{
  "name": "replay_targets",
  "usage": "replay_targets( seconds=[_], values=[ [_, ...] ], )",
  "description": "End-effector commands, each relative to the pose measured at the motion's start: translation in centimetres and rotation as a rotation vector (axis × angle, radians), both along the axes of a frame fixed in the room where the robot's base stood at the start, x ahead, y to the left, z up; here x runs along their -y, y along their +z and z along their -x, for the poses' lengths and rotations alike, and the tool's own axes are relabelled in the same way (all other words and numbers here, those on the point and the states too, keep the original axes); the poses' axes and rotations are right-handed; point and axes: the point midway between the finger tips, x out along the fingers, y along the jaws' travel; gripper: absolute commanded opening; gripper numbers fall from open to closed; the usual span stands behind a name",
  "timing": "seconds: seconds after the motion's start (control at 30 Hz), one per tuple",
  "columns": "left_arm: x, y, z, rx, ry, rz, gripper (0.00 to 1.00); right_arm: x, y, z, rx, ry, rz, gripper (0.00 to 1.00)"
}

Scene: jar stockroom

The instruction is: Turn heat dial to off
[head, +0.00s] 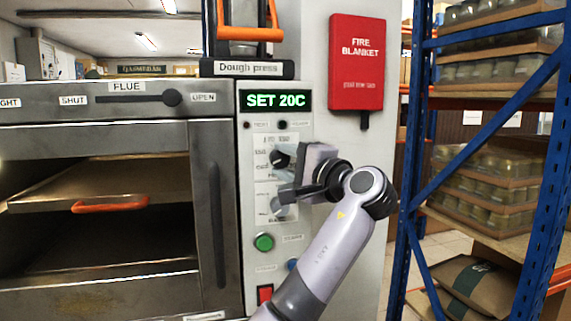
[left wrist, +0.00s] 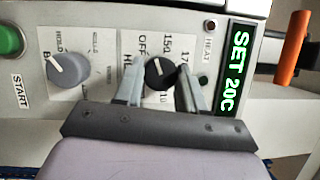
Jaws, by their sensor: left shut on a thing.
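The heat dial (head: 280,157) is a small black knob on the oven's pale control panel, partly hidden by my gripper in the head view. The left wrist view shows the dial (left wrist: 158,70) between my fingers, with OFF and 150 printed above it. Its pale pointer mark points up toward these labels, but I cannot tell exactly where it stops. My left gripper (head: 284,174) is shut on the dial, one finger on each side. The green display (head: 276,101) above reads SET 20C. My right gripper is out of view.
Below are a grey dial (left wrist: 68,70), a green start button (head: 264,242) and a red switch (head: 265,293). The oven door (head: 217,220) stands left. A red fire blanket box (head: 356,62) and blue shelving (head: 424,130) are right.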

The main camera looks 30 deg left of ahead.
Motion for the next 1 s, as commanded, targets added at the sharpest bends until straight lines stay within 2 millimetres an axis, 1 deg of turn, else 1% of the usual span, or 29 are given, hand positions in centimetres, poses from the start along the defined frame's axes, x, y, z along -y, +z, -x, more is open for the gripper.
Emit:
replay_targets(
  seconds=[0.2, 0.43, 1.0],
  values=[
    [0.14, 0.03, -0.03, 0.106, -0.002, 0.094, 0.09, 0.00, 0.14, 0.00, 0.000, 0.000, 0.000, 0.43],
    [0.10, 0.04, -0.01, 0.173, 0.000, 0.152, 0.09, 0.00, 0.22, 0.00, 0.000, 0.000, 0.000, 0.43],
    [0.06, 0.05, 0.00, 0.200, 0.001, 0.174, 0.09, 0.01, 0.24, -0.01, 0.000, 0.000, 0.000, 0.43]
  ],
)
